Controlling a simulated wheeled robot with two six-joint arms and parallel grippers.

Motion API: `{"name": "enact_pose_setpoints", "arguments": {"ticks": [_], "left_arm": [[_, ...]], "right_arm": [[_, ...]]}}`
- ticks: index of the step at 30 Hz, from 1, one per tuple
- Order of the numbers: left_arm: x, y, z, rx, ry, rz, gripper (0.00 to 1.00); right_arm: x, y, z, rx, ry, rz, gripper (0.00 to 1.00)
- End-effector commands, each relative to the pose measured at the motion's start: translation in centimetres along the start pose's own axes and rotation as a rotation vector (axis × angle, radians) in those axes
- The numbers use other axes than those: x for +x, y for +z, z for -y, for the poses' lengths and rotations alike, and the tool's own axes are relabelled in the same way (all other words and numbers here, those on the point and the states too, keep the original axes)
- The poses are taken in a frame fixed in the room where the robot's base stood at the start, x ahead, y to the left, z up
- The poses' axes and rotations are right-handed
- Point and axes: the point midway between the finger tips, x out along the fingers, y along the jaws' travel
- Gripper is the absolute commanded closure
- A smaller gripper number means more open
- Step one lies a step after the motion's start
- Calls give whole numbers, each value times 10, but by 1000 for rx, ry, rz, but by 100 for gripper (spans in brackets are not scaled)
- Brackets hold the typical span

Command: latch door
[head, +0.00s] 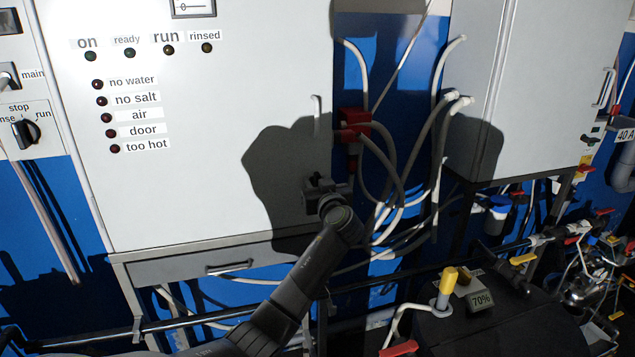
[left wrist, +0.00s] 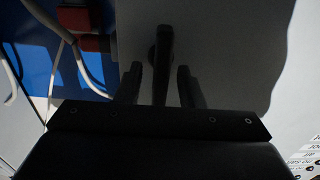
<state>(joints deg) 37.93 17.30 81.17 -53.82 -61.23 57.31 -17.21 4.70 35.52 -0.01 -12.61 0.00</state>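The white cabinet door (head: 220,190) fills the left half of the head view, with printed labels and lamps on it. A dark latch handle (left wrist: 162,60) stands out from the pale door in the left wrist view. My left gripper (left wrist: 158,85) has one finger on each side of this handle, with narrow gaps showing, so it appears open around it. In the head view my left gripper (head: 322,188) is at the door's lower right edge, and its wrist partly hides the latch. Whether the latch is engaged cannot be told. My right gripper is not in view.
Red connectors (head: 354,125) and looping pale hoses (head: 400,190) hang just right of the door. A drawer (head: 200,266) is below it. A second white cabinet (head: 545,90) stands further right. A dark box with a yellow-topped valve (head: 447,285) is at the lower right.

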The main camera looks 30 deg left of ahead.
Motion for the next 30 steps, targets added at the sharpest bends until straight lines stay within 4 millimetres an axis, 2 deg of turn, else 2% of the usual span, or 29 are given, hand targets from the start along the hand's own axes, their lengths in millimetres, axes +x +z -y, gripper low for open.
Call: {"name": "enact_pose_setpoints", "arguments": {"ticks": [5,13,14,23,30], "left_arm": [[0,0,0,0,0,0,65],[0,0,0,0,0,0,98],[0,0,0,0,0,0,100],[0,0,0,18,1,0,100],[0,1,-2,125,1,0,100]], "right_arm": [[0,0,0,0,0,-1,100],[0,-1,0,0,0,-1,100],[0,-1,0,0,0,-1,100],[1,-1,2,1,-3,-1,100],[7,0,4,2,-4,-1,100]]}}
